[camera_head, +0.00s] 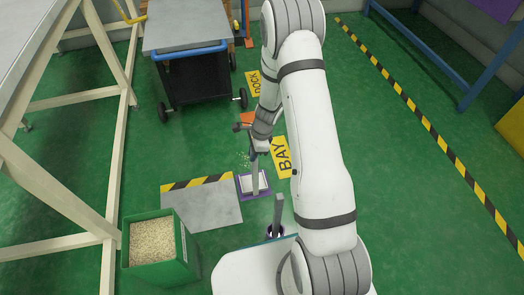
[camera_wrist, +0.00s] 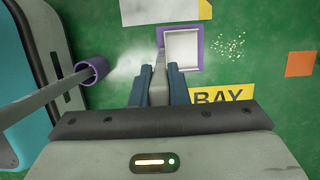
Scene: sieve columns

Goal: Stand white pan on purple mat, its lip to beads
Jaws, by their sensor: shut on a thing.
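The white pan (camera_wrist: 182,48) is over the purple mat (camera_wrist: 202,48); purple shows along the edges. In the head view the pan (camera_head: 262,182) and mat (camera_head: 241,190) lie beside the grey floor plate. I cannot tell whether the pan touches the mat. Its grey handle (camera_head: 255,178) stands up from it. My gripper (camera_wrist: 160,76) is shut on the handle, at the pan's left in the wrist view. Scattered pale beads (camera_wrist: 229,43) lie on the green floor right of the pan, facing its side away from the handle. They show faintly in the head view (camera_head: 243,159).
A grey pole stands in a purple holder (camera_wrist: 92,69) at left in the wrist view. A green bin (camera_head: 188,251) of grains and a striped grey plate (camera_head: 205,208) are left of the mat. A BAY sign (camera_head: 282,157) lies right; a cart (camera_head: 200,75) stands behind.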

